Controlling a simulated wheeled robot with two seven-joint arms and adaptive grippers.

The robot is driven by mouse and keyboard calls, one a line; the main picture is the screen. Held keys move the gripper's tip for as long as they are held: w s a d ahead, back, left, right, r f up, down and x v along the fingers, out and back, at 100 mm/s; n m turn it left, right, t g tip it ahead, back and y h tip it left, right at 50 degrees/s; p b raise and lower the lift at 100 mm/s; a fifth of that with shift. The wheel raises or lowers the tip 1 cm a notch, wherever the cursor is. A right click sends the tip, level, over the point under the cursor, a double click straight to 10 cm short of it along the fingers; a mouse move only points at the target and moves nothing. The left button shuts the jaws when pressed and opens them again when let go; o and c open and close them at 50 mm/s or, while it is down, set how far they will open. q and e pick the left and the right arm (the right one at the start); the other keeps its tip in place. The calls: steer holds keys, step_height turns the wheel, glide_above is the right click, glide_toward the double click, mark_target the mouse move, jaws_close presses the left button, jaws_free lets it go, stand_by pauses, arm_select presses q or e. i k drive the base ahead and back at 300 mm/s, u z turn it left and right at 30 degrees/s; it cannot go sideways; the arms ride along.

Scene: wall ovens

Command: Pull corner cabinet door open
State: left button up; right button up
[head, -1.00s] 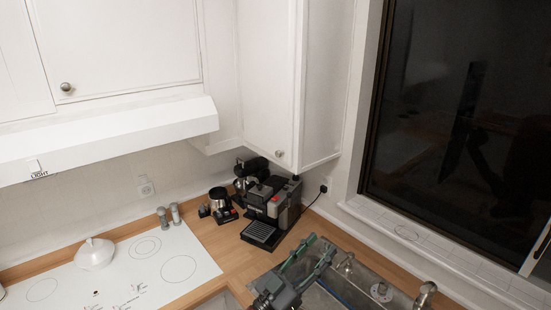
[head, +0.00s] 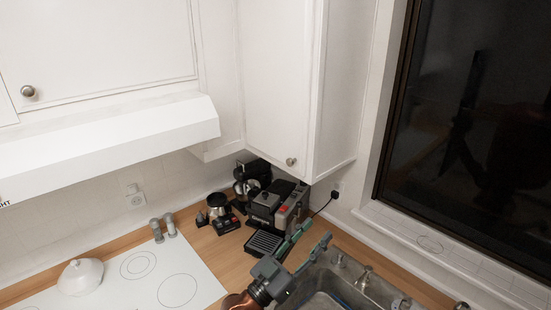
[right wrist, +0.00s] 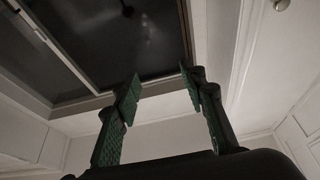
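The white corner cabinet door (head: 276,75) is closed, above the counter corner. Its round metal knob (head: 291,161) sits near the door's lower right. In the right wrist view a round knob (right wrist: 281,4) shows at the top right edge, on a white panel. My right gripper (head: 313,238) is below the corner cabinet, in front of the coffee machine and by the sink. Its green-padded fingers are spread and empty, which also shows in the right wrist view (right wrist: 158,92). It is apart from the knob. My left gripper is not in view.
A coffee machine (head: 277,206) and a small grinder (head: 221,208) stand on the wooden counter under the cabinet. The sink (head: 345,284) is at the lower right, beside a dark window (head: 465,130). The range hood (head: 110,140) juts out at left above the white cooktop (head: 150,278).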

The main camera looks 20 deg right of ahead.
mark_target(277, 36)
steer(key=i, duration=0.85)
